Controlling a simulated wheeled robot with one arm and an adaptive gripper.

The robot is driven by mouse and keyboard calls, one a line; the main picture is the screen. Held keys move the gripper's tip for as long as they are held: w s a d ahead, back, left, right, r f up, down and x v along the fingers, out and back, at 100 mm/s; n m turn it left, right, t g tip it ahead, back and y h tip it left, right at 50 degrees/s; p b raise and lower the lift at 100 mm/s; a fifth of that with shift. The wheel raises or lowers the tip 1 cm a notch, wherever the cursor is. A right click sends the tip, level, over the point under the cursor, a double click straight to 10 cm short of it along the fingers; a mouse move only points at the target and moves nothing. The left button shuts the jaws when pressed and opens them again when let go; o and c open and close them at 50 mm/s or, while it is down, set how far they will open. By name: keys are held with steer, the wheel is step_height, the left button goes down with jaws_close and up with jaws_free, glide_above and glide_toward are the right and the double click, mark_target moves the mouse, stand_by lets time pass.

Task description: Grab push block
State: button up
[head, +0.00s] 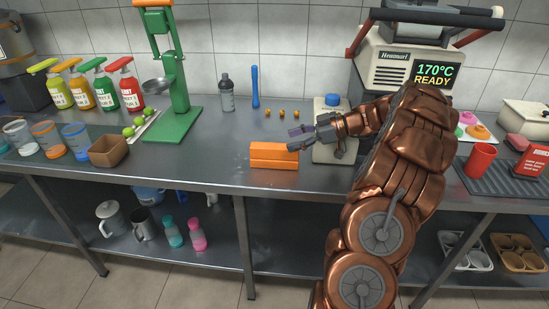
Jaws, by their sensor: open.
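An orange block (274,155), which looks like the push block, lies on the steel counter near its front edge, in the middle of the head view. It has a dark seam along its front. My gripper (297,138) is open and reaches in from the right. Its fingertips point left and appear just above and behind the block's right end. I cannot tell whether they touch it. Nothing shows between the fingers.
A blue-capped appliance (333,101) stands right behind my gripper, partly hidden by it. A green press (180,110), brown box (108,151) and several cups are left. A red cup (480,158) is right. Counter left of the block is clear.

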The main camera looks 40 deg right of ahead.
mark_target(272, 145)
steer(key=shift+p+x, duration=0.85)
steer(key=shift+x, duration=2.9)
steer(key=shift+s+a+r, duration=0.15)
steer(key=shift+a, duration=0.05)
jaws_close()
